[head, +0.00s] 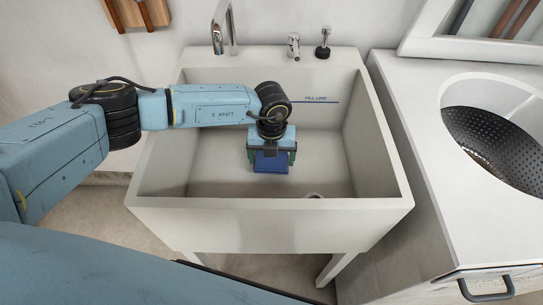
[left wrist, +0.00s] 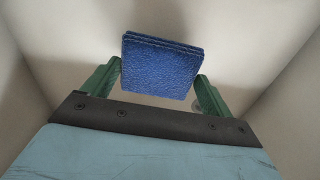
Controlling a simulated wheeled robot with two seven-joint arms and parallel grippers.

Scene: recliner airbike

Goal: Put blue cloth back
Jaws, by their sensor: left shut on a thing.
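The blue cloth (head: 270,163) is a small folded square. My left gripper (head: 271,158) is inside the white sink, pointing down, and is shut on the cloth. In the left wrist view the cloth (left wrist: 160,67) sits between the two green fingers of the left gripper (left wrist: 157,82), with its folded layers showing at the top edge. I cannot tell whether the cloth touches the sink floor. My right gripper is not in view.
The deep white sink (head: 270,204) has walls around the gripper, a drain (head: 314,195) at the front right, and a faucet (head: 229,30) behind. A white machine with a perforated drum (head: 490,145) stands at the right. A wooden rack (head: 140,14) hangs at the upper left.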

